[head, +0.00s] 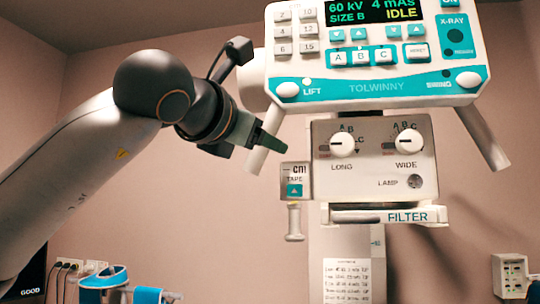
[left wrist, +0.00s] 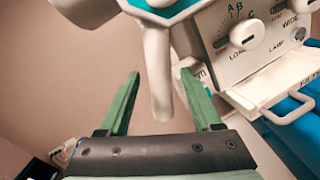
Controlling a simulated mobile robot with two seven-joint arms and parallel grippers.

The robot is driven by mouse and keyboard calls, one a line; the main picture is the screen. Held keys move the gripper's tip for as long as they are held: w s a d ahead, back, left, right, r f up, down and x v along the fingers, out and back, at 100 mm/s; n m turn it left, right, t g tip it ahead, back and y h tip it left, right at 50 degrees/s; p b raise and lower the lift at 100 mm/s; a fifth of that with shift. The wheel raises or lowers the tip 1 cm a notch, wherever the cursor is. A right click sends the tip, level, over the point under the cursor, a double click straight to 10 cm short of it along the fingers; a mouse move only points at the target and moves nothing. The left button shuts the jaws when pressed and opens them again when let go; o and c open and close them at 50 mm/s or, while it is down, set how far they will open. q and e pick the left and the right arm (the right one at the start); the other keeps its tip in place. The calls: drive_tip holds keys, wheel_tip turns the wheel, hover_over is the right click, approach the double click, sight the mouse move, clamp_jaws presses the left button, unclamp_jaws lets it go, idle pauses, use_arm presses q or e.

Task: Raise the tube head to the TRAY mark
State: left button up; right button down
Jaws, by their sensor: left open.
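The tube head (head: 370,94) fills the upper right of the head view. It has a white and teal panel with a display reading 60 kV, 4 mAs, SIZE B, IDLE. A white handle (head: 263,158) slants down from its left side, another (head: 484,137) from its right. My left gripper (head: 262,138) is open at the left handle. In the left wrist view the handle (left wrist: 158,75) stands between the two green fingers (left wrist: 160,73); contact is not clear. A TAPE box (head: 295,180) hangs at the left, its reading illegible. I see no TRAY mark. My right gripper is out of view.
A LIFT button (head: 288,89) is at the panel's lower left. The collimator box (head: 373,158) with LONG and WIDE knobs hangs below, above a FILTER slot (head: 390,215). A printed sheet (head: 347,280) is lower down. A wall box (head: 511,275) is at right.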

use_arm(q)
drive_tip(key=b+v, duration=0.2)
drive_tip(key=v, duration=0.5)
drive_tip(key=shift+s+a, duration=0.2)
drive_tip(key=shift+s, duration=0.2)
